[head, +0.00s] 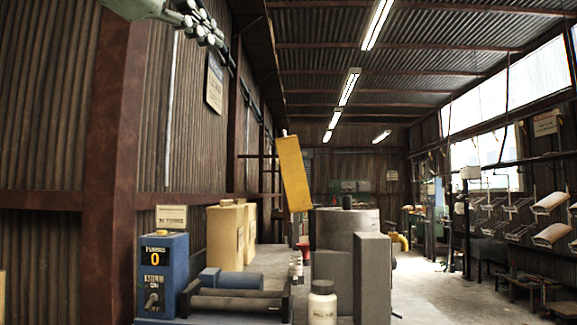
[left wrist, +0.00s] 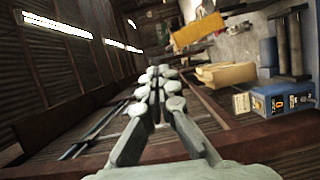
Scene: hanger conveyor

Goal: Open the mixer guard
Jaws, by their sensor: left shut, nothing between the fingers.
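The mixer looks to be the grey machine with a round drum (head: 342,232) right of centre in the head view. A yellow panel, apparently its guard (head: 294,172), stands steeply up at the drum's left, slightly tilted. Its lower end is near the drum's top edge; whether they touch is unclear. The panel also shows in the left wrist view (left wrist: 198,32). My left gripper (head: 212,38) is high at the upper left, well apart from the panel. In the left wrist view its fingers (left wrist: 162,78) are together and hold nothing. My right gripper is not in view.
A blue box with a "0" display (head: 162,275), a roller device (head: 235,302), tan boxes (head: 226,238) and a white bottle (head: 322,303) stand around the mixer. A corrugated wall with a rusty post (head: 110,160) is at the left. Floor shows at the right.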

